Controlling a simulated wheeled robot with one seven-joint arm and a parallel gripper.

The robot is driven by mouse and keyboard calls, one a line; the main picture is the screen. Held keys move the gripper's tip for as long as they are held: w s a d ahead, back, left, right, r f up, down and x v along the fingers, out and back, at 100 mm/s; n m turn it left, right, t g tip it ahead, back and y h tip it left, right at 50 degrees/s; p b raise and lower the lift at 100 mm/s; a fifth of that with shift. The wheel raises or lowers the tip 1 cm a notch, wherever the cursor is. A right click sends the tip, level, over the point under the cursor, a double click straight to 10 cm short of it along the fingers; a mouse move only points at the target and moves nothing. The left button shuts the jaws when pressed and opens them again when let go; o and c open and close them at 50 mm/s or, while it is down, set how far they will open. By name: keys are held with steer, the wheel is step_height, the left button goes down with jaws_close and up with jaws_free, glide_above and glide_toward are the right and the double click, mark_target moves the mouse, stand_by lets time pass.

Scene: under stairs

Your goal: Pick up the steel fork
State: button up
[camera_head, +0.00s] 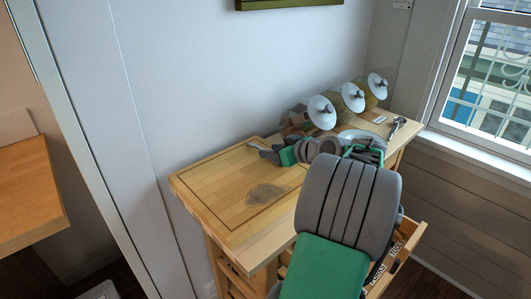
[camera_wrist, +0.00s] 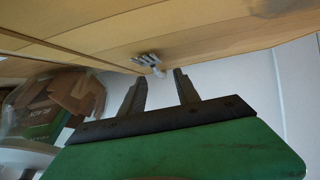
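A small grey metallic thing with prong-like parts, which looks like the steel fork (camera_wrist: 148,61), lies on the wooden surface in the wrist view. It is just beyond my fingertips, roughly in line with the gap between them. My gripper (camera_wrist: 160,82) is open, its two dark fingers apart with nothing between them. In the head view my gripper (camera_head: 259,150) is low over the wooden top, pointing left. I cannot make out the fork for sure there; my arm covers part of the top.
A wooden worktop (camera_head: 215,195) stands against the wall, with a greyish oval patch (camera_head: 267,192) on it. Several clear jars with white lids (camera_head: 322,112) stand behind my arm. A metal utensil (camera_head: 397,127) lies at the right end. A drawer (camera_head: 398,255) is open at the front right.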

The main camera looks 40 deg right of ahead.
steer(key=x, duration=0.2)
steer(key=shift+w+f, duration=0.15)
steer(key=shift+w, duration=0.1)
steer(key=shift+c, duration=0.4)
jaws_close()
